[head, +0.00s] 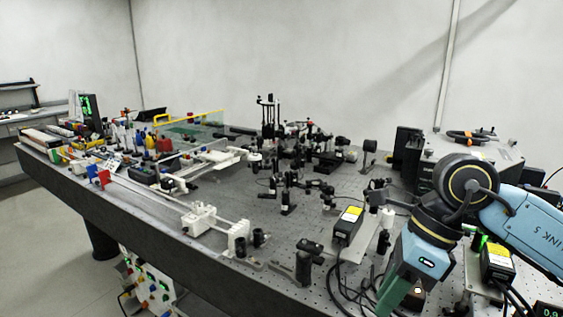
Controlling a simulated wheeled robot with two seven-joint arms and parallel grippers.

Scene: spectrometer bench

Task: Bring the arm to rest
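My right arm comes in from the right edge and bends down at the wrist. My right gripper (398,288) hangs low at the front right of the optical bench (110,200). Its blue body and a green part show, but the fingertips are not clearly visible, so I cannot tell whether it is open or shut. Nothing can be seen held in it. My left gripper is not in view.
Black boxes with yellow labels (348,222) and loose cables lie close to my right gripper. A large dark instrument (465,155) stands behind my wrist. Several black optics posts (287,200) fill the bench's middle. A white rail assembly (200,218) runs along the left front.

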